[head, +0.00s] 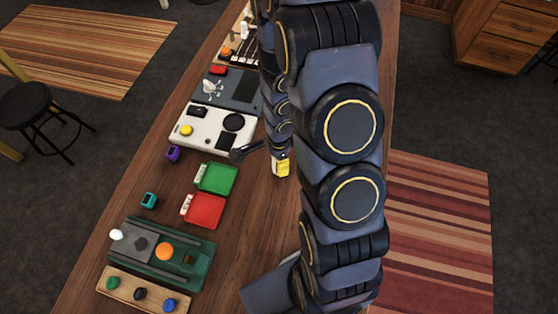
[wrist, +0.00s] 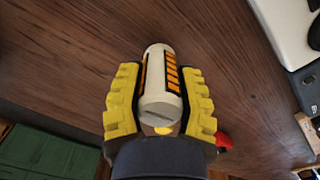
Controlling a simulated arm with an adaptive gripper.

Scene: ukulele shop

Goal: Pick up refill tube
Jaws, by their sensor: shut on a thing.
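The refill tube (wrist: 156,99), a white cylinder with orange and black markings, is in the middle of the wrist view. My gripper (wrist: 160,95) has yellow ridged pads on both sides of the tube and is shut on it. The tube's round end faces the camera. In the head view my gripper (head: 265,160) is low over the wooden table, right of the white device. The tube cannot be made out clearly there, and my arm covers much of that area. Whether the tube touches the table is not clear.
On the table (head: 255,220) are a green tray (head: 220,180), a red tray (head: 207,210), a white device (head: 208,128), a dark device (head: 238,92), a green machine (head: 195,275) and a wooden rack (head: 125,288). Bare wood lies right of the trays.

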